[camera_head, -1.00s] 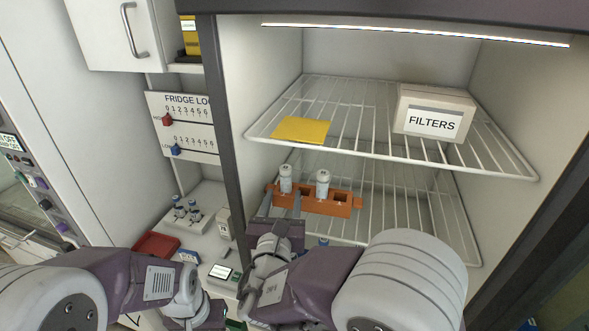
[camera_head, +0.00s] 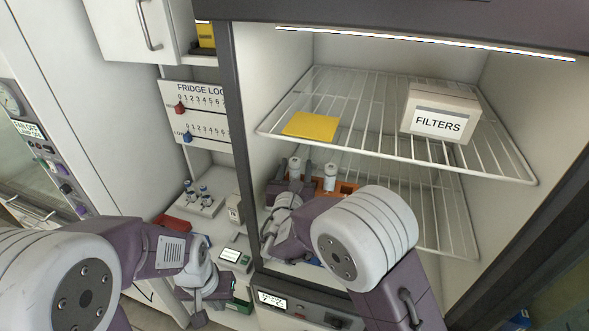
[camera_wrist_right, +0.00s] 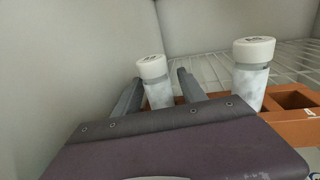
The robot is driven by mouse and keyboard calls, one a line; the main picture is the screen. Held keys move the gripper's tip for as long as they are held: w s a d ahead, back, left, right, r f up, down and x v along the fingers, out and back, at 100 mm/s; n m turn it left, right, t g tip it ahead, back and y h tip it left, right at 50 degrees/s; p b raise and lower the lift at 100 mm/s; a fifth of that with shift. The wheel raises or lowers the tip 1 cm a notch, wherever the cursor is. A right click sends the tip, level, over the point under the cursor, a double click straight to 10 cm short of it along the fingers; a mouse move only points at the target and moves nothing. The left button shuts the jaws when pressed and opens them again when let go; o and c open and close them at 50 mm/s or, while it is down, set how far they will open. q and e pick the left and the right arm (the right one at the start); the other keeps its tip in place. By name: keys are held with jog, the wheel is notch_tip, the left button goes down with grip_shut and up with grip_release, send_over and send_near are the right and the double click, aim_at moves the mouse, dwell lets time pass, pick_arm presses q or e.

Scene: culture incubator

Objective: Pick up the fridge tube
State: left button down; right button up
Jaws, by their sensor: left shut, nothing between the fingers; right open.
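Two white-capped tubes stand upright in an orange rack on the lower wire shelf of the open fridge. In the head view the left tube (camera_head: 294,167) is at my right gripper (camera_head: 291,182), and the right tube (camera_head: 330,176) stands apart from it. In the right wrist view the left tube (camera_wrist_right: 155,82) is between my two open fingers (camera_wrist_right: 158,92), with no clear grip on it. The right tube (camera_wrist_right: 252,74) is outside the fingers. The orange rack (camera_head: 347,188) is partly hidden by my right arm. My left gripper (camera_head: 199,313) is shut and empty, low outside the fridge.
A FILTERS box (camera_head: 441,112) and a yellow pad (camera_head: 311,126) sit on the upper wire shelf (camera_head: 375,92), above the rack. The fridge's dark left post (camera_head: 238,130) stands near my right gripper. A red tray (camera_head: 174,224) and small vials (camera_head: 197,191) are at left.

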jog(key=shift+w+f, duration=0.15)
jog(key=shift+w, duration=0.2)
jog(key=shift+s, duration=0.15)
grip_shut()
jog(key=shift+r, duration=0.55)
jog(key=r, duration=0.2)
jog(key=r+b, duration=0.1)
jog(key=r, duration=0.1)
jog(key=r+b, duration=0.1)
jog(key=r, duration=0.1)
jog(key=shift+s, duration=0.35)
jog(key=s+a+b, duration=0.2)
jog(key=s+b, duration=0.2)
jog(key=s, duration=1.3)
